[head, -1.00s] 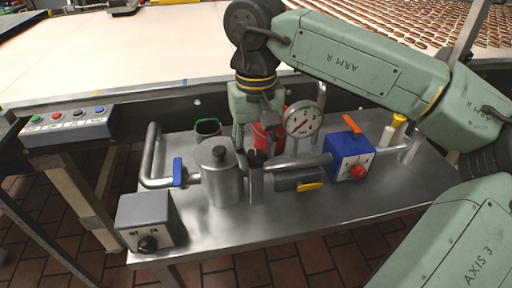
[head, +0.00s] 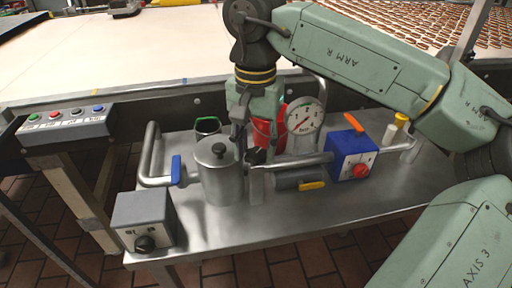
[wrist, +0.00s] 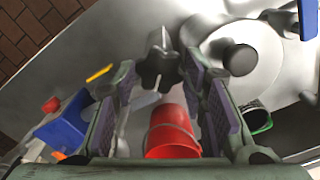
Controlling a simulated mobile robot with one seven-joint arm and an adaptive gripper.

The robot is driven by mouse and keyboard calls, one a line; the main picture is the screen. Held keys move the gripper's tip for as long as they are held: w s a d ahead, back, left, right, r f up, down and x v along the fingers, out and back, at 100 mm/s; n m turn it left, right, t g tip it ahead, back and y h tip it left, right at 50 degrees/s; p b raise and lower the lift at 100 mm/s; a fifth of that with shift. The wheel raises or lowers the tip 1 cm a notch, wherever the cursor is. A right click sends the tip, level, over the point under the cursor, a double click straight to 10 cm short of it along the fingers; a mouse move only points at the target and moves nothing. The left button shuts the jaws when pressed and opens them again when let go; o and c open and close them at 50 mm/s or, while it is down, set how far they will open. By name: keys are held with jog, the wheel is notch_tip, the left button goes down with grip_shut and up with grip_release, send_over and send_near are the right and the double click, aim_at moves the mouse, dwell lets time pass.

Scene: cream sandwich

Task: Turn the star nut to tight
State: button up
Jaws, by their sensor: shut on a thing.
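The star nut (wrist: 158,66) is a dark, lobed knob, seen from above in the wrist view. In the head view the star nut (head: 256,156) sits on top of a short metal post, right of the lidded steel pot (head: 219,178). My gripper (wrist: 161,72) points down at the nut, with one purple-padded finger on each side, shut on it. In the head view my gripper (head: 254,143) hides part of the nut. No tight mark is readable.
A gauge (head: 305,116), red bucket (head: 268,137) and blue box with red knob (head: 350,160) stand close on the right. A blue-handled valve (head: 177,170) and grey switch box (head: 143,222) are on the left. The steel table (head: 290,222) is clear in front.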

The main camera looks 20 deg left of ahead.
jog(key=m+b, duration=0.1)
jog(key=m, duration=0.6)
jog(key=m+b, duration=0.1)
jog(key=m, duration=0.5)
jog(key=shift+a+m, duration=0.1)
jog(key=shift+m, duration=0.3)
jog(key=m+b, duration=0.1)
jog(key=m, duration=0.5)
jog(key=shift+w, duration=0.15)
jog(key=m, duration=0.7)
jog(key=o, duration=1.2)
jog(key=shift+c, duration=0.2)
